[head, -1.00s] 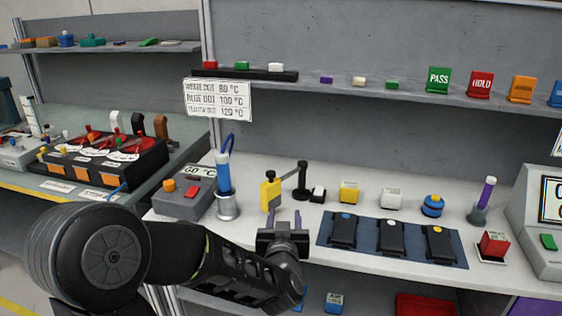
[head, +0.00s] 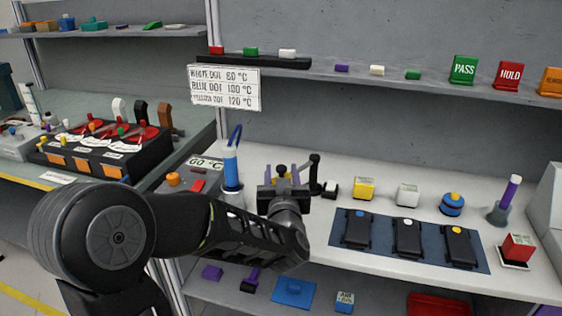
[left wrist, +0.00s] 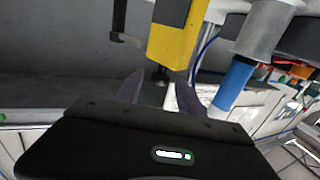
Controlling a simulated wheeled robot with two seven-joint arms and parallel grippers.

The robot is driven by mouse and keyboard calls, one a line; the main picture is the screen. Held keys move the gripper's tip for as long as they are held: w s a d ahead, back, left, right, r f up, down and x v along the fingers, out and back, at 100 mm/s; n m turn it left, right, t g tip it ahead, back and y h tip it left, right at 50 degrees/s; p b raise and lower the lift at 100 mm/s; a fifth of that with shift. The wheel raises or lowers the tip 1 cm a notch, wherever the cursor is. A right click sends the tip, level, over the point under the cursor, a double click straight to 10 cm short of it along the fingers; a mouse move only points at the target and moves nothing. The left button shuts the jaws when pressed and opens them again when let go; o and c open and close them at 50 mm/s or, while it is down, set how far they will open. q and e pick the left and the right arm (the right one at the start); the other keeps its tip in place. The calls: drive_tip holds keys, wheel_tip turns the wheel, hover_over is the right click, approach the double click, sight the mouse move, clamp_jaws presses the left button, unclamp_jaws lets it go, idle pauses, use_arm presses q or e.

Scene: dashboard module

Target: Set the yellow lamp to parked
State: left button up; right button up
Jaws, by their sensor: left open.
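The yellow lamp has a yellow block-shaped head and a black jointed arm (head: 314,172). It stands on the white bench, and in the head view its head is mostly hidden behind my left gripper (head: 283,176). In the left wrist view the yellow lamp head (left wrist: 178,32) is large, with a small dark knob at its end. My left gripper (left wrist: 158,92) is open, its two purple fingers apart and pointing toward the lamp head. Nothing is seen clamped between them; whether a finger touches the head I cannot tell. My right gripper is not in view.
A blue soldering-iron-like tool in a metal holder (head: 232,168) stands just left of the lamp. A grey 60 °C box (head: 185,178) is beside it. Yellow (head: 364,188) and white (head: 408,195) blocks and a dark blue mat (head: 380,255) lie to the right.

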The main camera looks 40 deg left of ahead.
use_arm(q)
drive_tip(key=x, duration=0.5)
drive_tip(key=shift+w, duration=0.1)
clamp_jaws()
idle(0.3)
idle(1.0)
